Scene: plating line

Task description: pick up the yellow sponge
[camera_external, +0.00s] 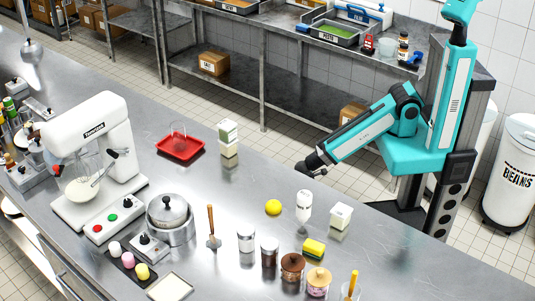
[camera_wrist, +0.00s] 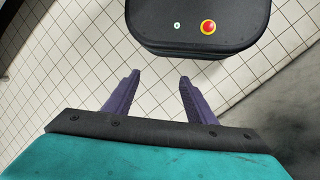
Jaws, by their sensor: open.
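The yellow sponge (camera_external: 314,247) lies on the steel counter in the external view, with a dark green layer under its yellow top. It sits among jars and bottles near the counter's front right. My gripper (camera_external: 312,168) is above the far side of the counter, up and away from the sponge and touching nothing. In the wrist view my gripper (camera_wrist: 157,88) shows two purple fingers spread apart with nothing between them. The sponge is not in the wrist view.
Close to the sponge stand a brown-lidded jar (camera_external: 292,267), a pink jar (camera_external: 318,282), a white bottle (camera_external: 304,206) and a white box (camera_external: 340,216). A yellow ball (camera_external: 273,207) lies behind it to the left. Bare counter (camera_external: 420,275) extends to the right.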

